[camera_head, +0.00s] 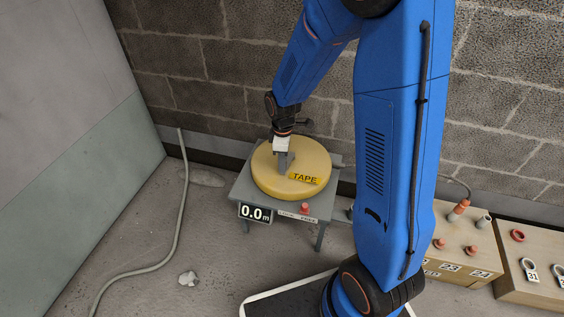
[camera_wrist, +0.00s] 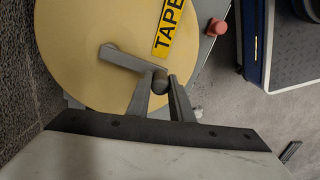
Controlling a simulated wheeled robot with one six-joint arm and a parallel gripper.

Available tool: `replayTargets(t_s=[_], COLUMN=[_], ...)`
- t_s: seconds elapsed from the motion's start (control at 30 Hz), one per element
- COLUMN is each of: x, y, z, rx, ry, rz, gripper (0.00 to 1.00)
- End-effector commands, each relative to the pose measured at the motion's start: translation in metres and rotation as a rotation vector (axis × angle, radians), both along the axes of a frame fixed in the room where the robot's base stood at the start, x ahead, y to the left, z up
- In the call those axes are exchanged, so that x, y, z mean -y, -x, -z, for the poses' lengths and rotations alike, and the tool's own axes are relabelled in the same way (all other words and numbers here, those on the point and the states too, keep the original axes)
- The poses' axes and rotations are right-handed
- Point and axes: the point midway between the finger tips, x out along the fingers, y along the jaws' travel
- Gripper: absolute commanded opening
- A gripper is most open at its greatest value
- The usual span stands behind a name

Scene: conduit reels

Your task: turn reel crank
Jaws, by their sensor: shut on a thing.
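A round yellow reel (camera_head: 311,160) with a TAPE label (camera_head: 304,178) lies flat on a small grey table (camera_head: 242,192) by the wall. It also fills the upper left of the wrist view (camera_wrist: 70,50). A grey crank arm (camera_wrist: 122,58) runs across the reel's face and ends in a round dark crank knob (camera_wrist: 159,82). My gripper (camera_wrist: 161,85) is shut on the crank knob, with one finger on each side. In the head view my gripper (camera_head: 283,150) is over the reel and hides part of the crank.
A display (camera_head: 255,212) on the table front reads 0.0m, next to a red knob (camera_head: 305,208). Wooden boxes (camera_head: 512,290) with numbered tags stand at the right. A grey hose (camera_head: 176,235) and a small lump (camera_head: 188,278) lie on the floor at the left.

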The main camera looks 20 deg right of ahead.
Motion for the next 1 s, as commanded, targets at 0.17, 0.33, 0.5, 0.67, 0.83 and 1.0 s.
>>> replayTargets(t_s=[0.17, 0.33, 0.5, 0.67, 0.83, 1.0], x=[0.0008, 0.0011, 0.0011, 0.0011, 0.0011, 0.0010], y=[0.0011, 0.0010, 0.0012, 0.0013, 0.0011, 0.0006], z=[0.0003, 0.0003, 0.0004, 0.0005, 0.0004, 0.0003], rx=[-0.004, -0.004, -0.004, -0.004, -0.004, -0.002], ry=[0.001, 0.001, 0.001, 0.000, 0.001, 0.000], rz=[0.004, 0.005, 0.005, 0.006, 0.006, 0.005], gripper=[0.00, 0.00, 0.00, 0.00, 0.38, 0.38])
